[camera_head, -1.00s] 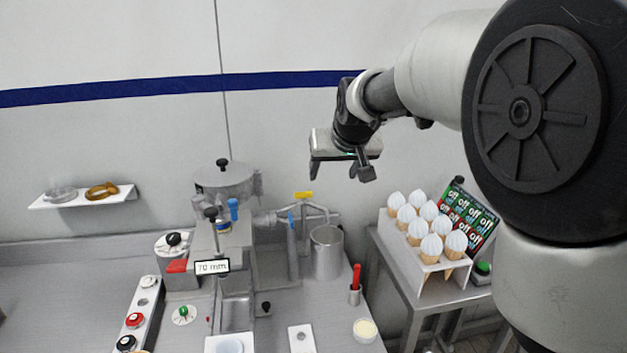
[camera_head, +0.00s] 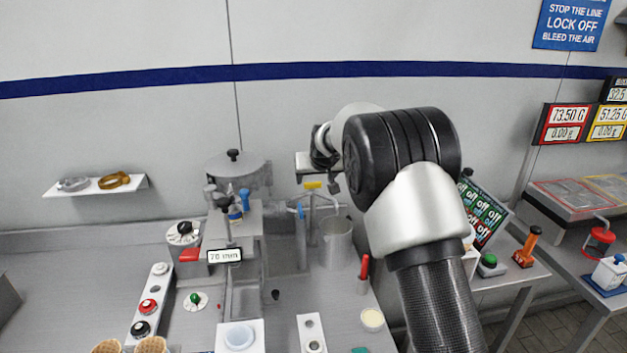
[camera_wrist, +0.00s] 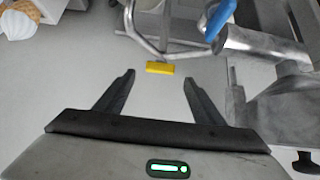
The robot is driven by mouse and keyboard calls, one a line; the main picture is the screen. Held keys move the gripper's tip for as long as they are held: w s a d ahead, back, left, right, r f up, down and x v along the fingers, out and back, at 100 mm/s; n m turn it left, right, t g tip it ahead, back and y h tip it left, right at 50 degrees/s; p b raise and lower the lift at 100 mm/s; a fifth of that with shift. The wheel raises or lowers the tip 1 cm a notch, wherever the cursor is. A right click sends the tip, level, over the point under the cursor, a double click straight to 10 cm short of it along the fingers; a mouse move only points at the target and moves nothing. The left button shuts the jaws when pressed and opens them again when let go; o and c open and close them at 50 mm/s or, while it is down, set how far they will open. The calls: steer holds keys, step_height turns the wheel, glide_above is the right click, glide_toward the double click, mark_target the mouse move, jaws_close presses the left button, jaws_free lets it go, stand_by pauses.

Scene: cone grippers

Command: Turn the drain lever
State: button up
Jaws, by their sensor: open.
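A yellow-ended handle (camera_head: 313,185) sits on the grey piping at the back of the bench; no label marks it as the drain lever. In the wrist view the yellow handle (camera_wrist: 160,68) lies just beyond and between my fingertips. My gripper (camera_wrist: 159,79) is open and empty, its two black fingers spread, with no contact visible. In the head view my arm hides much of the gripper, which is close to the yellow handle. A blue handle (camera_wrist: 220,18) on a metal pipe is to the right in the wrist view.
A metal cup (camera_head: 337,243) stands below the pipes, with a red-handled tool (camera_head: 363,270) in front. The lidded steel machine (camera_head: 236,175) is to the left. Bare wall is behind.

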mark_target(313, 183)
steer(key=shift+x, duration=2.35)
steer(key=c, duration=1)
